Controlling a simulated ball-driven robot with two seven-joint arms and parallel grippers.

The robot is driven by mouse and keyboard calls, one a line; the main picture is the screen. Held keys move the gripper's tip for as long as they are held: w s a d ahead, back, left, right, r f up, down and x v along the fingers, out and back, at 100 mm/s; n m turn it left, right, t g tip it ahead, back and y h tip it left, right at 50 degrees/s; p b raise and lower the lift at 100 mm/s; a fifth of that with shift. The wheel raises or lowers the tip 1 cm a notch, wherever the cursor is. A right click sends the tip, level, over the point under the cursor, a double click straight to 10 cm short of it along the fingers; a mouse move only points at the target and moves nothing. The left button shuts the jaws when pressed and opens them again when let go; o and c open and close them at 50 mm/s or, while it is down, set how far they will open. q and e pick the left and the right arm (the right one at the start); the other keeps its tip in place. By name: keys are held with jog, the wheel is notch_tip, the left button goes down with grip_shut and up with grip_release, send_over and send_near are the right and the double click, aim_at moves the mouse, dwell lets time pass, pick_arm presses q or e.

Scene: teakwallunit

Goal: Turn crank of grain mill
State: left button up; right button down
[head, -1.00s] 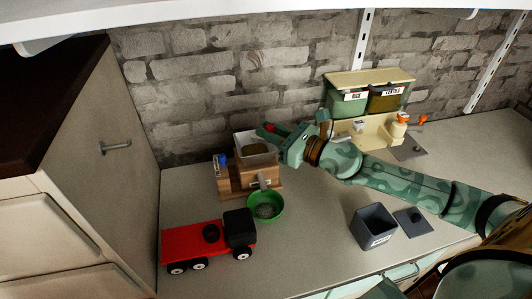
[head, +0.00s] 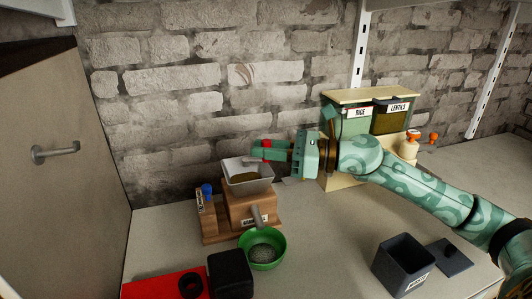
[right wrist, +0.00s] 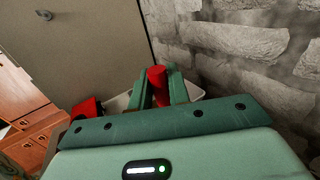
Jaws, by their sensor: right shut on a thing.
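The wooden grain mill (head: 243,214) stands on the counter in the head view, with a white hopper (head: 236,180) on top holding brownish grain. A green bowl (head: 280,252) with greyish contents sits under its spout. My right gripper (head: 264,150) reaches in from the right, just above the hopper's back right edge. It is shut on the red crank knob (head: 267,144). In the right wrist view the red knob (right wrist: 157,85) stands between the two green fingers. The rest of the crank is mostly hidden by the gripper. My left gripper is out of view.
A rice and lentils dispenser (head: 345,150) stands behind my right arm. An open grey box (head: 403,268) and its lid (head: 455,256) lie at the front right.

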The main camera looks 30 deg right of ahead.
aim_at(267, 139)
jog(key=c, duration=1.4)
grip_release()
jog(key=shift+r, duration=0.15)
